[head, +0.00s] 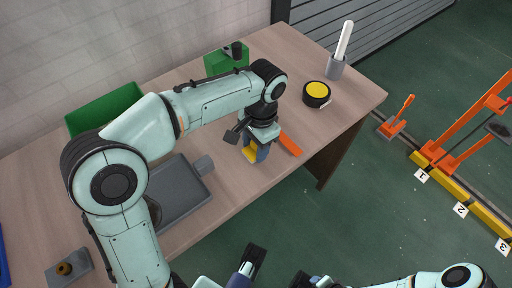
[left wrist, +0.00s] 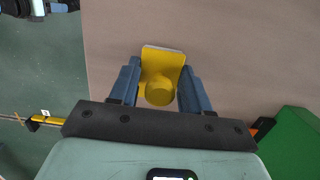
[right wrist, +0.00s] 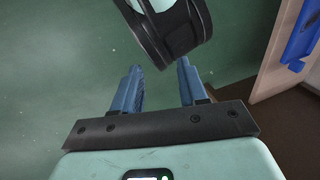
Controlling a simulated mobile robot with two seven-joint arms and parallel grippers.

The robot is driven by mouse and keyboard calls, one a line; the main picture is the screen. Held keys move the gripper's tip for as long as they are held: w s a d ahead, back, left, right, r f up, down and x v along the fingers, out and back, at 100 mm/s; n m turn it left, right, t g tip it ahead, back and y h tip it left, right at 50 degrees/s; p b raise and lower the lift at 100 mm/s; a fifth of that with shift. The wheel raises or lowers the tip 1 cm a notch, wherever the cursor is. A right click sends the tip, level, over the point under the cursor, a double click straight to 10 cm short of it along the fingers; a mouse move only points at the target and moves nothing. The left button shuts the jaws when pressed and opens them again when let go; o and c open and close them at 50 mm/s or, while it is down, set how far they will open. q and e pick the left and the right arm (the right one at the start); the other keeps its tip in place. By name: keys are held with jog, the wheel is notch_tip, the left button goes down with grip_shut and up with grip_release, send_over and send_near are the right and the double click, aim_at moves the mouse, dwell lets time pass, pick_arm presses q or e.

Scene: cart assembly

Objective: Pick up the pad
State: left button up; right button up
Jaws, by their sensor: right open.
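A yellow pad with a round raised knob and a pale far edge (left wrist: 162,72) is between the fingers of my left gripper (left wrist: 160,78) in the left wrist view. The fingers lie close along both its sides; I cannot tell whether they press on it. In the head view the yellow pad (head: 249,155) is partly hidden by my left gripper (head: 254,147), which points down at the table's front part. My right gripper (right wrist: 160,78) is open and empty, over the green floor, off the table's front edge (head: 252,247).
An orange piece (head: 290,143) lies just right of the left gripper. A yellow-topped black round thing (head: 316,94) and a grey cup with a white stick (head: 336,68) stand further right. A grey tray (head: 180,196) lies left; green boxes (head: 222,60) stand behind.

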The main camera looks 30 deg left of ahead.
pick_arm(q)
jog(key=shift+r, duration=0.1)
notch_tip(320, 180, up, 10)
jog(key=p, duration=0.3)
jog(key=shift+f, duration=0.2)
notch_tip(320, 180, up, 10)
jog(key=p, duration=0.4)
pick_arm(e)
jog(key=s+a+r+g+y, duration=0.1)
jog(key=s+a+r+g, duration=0.1)
jog(key=s+r, duration=0.4)
jog(key=shift+s+a+r, duration=0.2)
jog(key=shift+s+r, duration=0.05)
jog(key=shift+r, duration=0.4)
pick_arm(q)
jog(key=shift+r, duration=0.1)
